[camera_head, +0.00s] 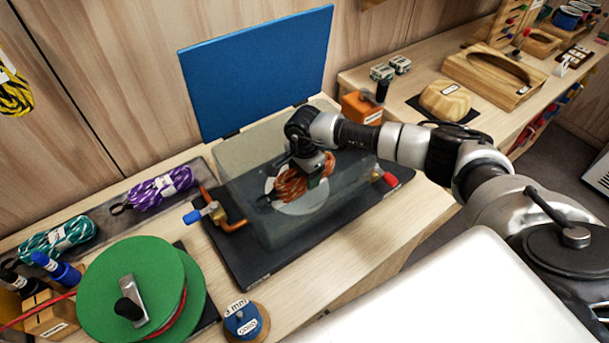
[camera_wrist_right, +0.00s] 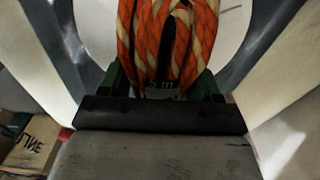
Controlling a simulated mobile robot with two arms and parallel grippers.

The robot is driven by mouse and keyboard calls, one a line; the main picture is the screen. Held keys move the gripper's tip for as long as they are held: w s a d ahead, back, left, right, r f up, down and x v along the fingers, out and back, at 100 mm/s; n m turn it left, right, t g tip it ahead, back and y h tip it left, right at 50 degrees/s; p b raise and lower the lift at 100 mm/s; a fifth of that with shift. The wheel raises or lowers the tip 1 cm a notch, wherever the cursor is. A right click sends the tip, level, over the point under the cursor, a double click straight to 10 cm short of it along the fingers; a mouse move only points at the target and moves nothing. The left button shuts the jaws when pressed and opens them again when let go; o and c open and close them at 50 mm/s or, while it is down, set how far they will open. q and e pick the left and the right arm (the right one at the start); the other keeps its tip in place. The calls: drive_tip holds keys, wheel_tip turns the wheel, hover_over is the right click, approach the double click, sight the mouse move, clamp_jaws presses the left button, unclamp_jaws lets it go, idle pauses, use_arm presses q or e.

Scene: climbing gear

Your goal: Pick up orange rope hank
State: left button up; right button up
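The orange rope hank (camera_head: 291,184), with pale flecks, is over a white round disc (camera_head: 304,203) inside a see-through box (camera_head: 250,218) on a dark base. My right gripper (camera_head: 314,174) reaches into the box from above and is at the hank. In the right wrist view the hank's strands (camera_wrist_right: 160,40) rise between the green-sided fingers (camera_wrist_right: 160,88), close to both. The fingertips are hidden, so I cannot tell whether they grip the rope or only straddle it. Whether the hank touches the disc is unclear. My left gripper is not in view.
A blue panel (camera_head: 260,70) stands open behind the box. A blue-tipped orange clamp (camera_head: 215,212) and a red-tipped clamp (camera_head: 388,181) flank the box. Purple (camera_head: 160,188) and teal (camera_head: 58,238) hanks and a green reel (camera_head: 100,290) are at the left.

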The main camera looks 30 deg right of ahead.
drive_tip(key=c, duration=0.3)
drive_tip(key=shift+r, duration=0.1)
